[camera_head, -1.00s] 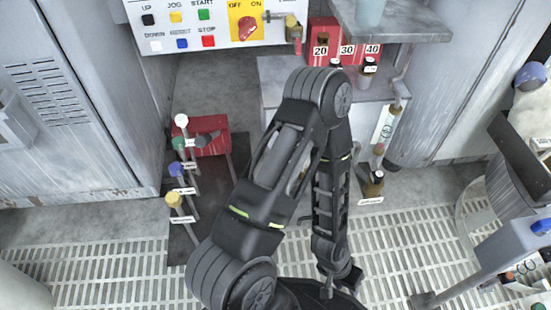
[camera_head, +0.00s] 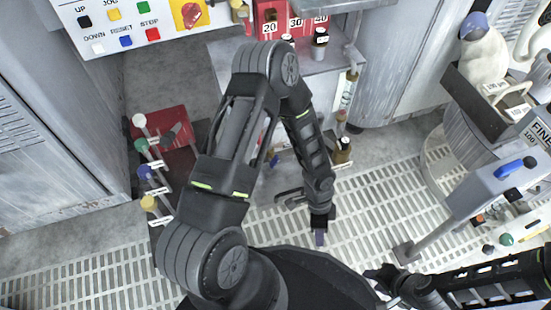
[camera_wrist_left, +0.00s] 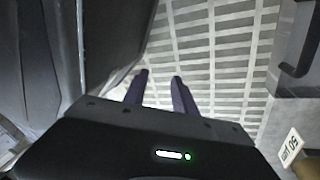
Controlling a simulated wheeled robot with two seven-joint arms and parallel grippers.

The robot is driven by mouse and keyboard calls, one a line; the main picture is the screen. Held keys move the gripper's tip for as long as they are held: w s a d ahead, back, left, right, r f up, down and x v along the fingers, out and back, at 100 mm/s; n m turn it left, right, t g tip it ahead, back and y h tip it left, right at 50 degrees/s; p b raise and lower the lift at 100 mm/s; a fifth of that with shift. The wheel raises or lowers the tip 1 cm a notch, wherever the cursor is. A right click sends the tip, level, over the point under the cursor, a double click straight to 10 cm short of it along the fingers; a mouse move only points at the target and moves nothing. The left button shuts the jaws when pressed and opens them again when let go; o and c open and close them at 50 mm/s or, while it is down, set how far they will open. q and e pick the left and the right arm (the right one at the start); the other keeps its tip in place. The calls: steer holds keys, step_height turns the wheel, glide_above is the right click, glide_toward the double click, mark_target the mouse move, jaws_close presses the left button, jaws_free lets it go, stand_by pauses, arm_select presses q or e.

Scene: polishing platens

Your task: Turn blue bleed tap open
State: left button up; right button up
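Two blue handles show in the head view. A blue lever handle (camera_head: 508,168) lies on top of a grey box on a post at the right. A blue knob (camera_head: 145,171) is one of several coloured knobs on rods at the left. I cannot tell from labels which is the bleed tap. My left gripper (camera_head: 319,238) points down over the floor grating between them, apart from both. Its purple fingers are parted and empty in the left wrist view (camera_wrist_left: 160,88). My right gripper (camera_head: 383,278) is low at the right; its fingers are too small and dark to judge.
A control panel (camera_head: 130,20) with buttons is at the top left. A grey bench (camera_head: 262,75) with red boxes and bottles stands behind my left arm. A round grey vessel (camera_head: 455,150) and dark trough (camera_head: 465,95) stand at right. The grating (camera_head: 375,215) is clear in the middle.

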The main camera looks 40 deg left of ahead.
arm_select(q)
steer(key=w+a+r+m+y+p, duration=0.1)
steer(key=w+a+m+y, duration=0.45)
steer(key=a+m, duration=0.4)
steer(key=m+y+p, duration=0.1)
steer(key=m+y, duration=0.3)
steer(key=m, duration=0.1)
glide_toward(276, 164)
steer(key=shift+a+f+n+t, duration=0.25)
steer(key=shift+a+f+t, duration=0.05)
steer(key=shift+a+f, duration=0.55)
steer(key=b+x, duration=0.2)
steer(key=x, duration=0.6)
steer(key=shift+b, duration=0.4)
jaws_close()
steer(key=shift+r, duration=0.1)
